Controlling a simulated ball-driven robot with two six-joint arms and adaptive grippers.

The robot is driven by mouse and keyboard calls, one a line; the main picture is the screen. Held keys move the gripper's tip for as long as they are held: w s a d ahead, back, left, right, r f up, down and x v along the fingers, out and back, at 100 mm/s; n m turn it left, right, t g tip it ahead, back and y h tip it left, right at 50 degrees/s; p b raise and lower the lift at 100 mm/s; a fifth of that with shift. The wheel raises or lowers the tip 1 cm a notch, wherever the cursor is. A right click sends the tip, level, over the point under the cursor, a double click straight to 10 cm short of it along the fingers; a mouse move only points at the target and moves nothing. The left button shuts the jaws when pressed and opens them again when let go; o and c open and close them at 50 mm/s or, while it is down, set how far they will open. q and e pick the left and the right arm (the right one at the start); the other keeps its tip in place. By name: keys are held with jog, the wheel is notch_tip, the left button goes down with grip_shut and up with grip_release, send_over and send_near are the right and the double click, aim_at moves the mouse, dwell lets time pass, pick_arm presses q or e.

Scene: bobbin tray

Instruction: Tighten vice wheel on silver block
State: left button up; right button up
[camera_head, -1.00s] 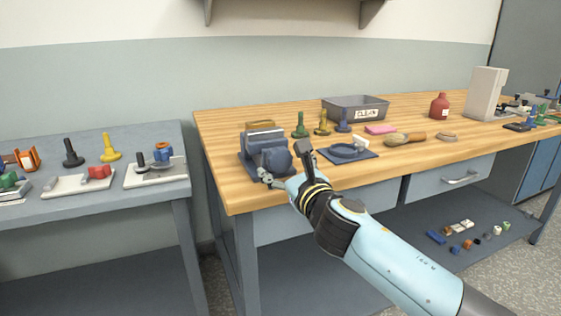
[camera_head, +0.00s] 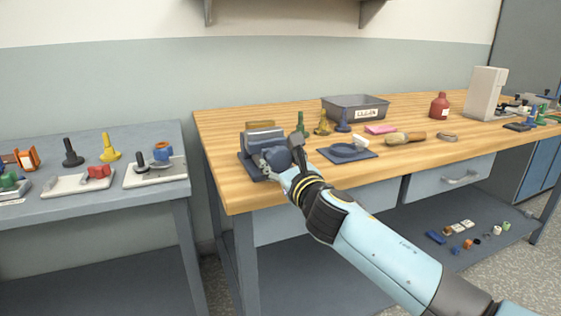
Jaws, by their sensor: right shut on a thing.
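The vice (camera_head: 249,160) stands at the near left corner of the wooden bench, on a dark base. The silver block (camera_head: 262,134) shows between its jaws at the top. The blue-grey vice wheel (camera_head: 278,157) faces the front right of the vice. My right gripper (camera_head: 283,160) is at the wheel, its fingers around the wheel's rim and shut on it; the gripper partly hides the wheel. My left gripper is not in view.
Behind the vice stand green (camera_head: 302,124), yellow (camera_head: 322,124) and blue bobbin-like pieces. The grey CLEAN bin (camera_head: 357,108) and a brush (camera_head: 404,138) are further back. The bench front is clear.

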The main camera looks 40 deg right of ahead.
jog(key=shift+m, duration=2.8)
jog(key=o, duration=1.2)
jog(key=v, duration=1.2)
jog(key=shift+f, duration=0.1)
